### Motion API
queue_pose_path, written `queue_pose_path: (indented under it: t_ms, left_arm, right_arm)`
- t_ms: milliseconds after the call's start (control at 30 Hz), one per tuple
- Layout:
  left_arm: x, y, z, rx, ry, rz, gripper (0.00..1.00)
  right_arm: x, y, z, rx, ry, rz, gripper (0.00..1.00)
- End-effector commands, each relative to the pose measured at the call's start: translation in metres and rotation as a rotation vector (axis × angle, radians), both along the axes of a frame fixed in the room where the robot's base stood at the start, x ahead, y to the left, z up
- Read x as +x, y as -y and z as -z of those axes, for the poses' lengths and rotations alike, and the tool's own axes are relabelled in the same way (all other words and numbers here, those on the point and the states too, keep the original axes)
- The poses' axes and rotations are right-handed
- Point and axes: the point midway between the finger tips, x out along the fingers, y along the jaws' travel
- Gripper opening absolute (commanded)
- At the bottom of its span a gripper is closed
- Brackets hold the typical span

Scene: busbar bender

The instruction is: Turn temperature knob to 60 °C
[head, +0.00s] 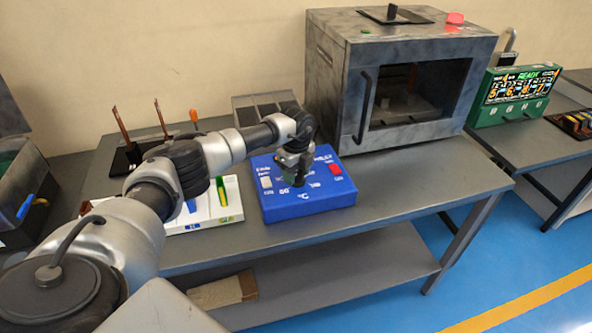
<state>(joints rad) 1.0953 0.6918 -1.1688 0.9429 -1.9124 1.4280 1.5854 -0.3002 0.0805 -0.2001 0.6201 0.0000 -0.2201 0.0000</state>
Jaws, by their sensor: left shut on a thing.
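A blue control box (325,197) lies on the grey table, with white lettering that includes "60" and "°C". It has a white switch (266,182) on its left and a red switch (336,169) at its upper right. My left gripper (294,180) points down over the middle of the box, shut on the temperature knob. The gripper covers the knob, so its pointer and setting cannot be read. My right gripper is not in view.
A grey oven (340,75) with a dark window stands behind the box. A white tray (228,211) with coloured pieces lies to its left. A green display unit (490,110) stands on the right table. The table front (420,190) right of the box is clear.

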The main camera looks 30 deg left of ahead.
Motion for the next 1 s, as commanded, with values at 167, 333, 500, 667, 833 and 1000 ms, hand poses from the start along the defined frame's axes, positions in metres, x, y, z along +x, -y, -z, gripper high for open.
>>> queue_pose_path:
  t_ms: [167, 333, 500, 667, 833, 1000]
  left_arm:
    - [0.0015, -0.0013, -0.0027, 0.002, 0.006, -0.021, 0.26]
    - [0.0015, -0.0013, -0.0026, 0.002, 0.006, -0.025, 0.26]
    - [0.0015, -0.0013, -0.0026, 0.001, 0.006, -0.024, 0.26]
    - [0.0012, -0.0011, -0.0022, 0.001, 0.005, -0.023, 0.71]
    - [0.0007, -0.0005, -0.0011, 0.0, 0.003, -0.021, 0.76]
    - [0.0007, -0.0004, -0.003, 0.001, 0.002, -0.02, 0.76]
  right_arm:
    - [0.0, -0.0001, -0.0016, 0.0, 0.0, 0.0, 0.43]
    - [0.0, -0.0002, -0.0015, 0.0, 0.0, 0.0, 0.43]
    - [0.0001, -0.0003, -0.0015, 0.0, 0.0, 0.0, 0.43]
    - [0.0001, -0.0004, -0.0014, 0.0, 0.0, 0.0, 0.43]
    - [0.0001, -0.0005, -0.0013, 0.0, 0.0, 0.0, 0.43]
    - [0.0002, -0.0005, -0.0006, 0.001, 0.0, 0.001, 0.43]
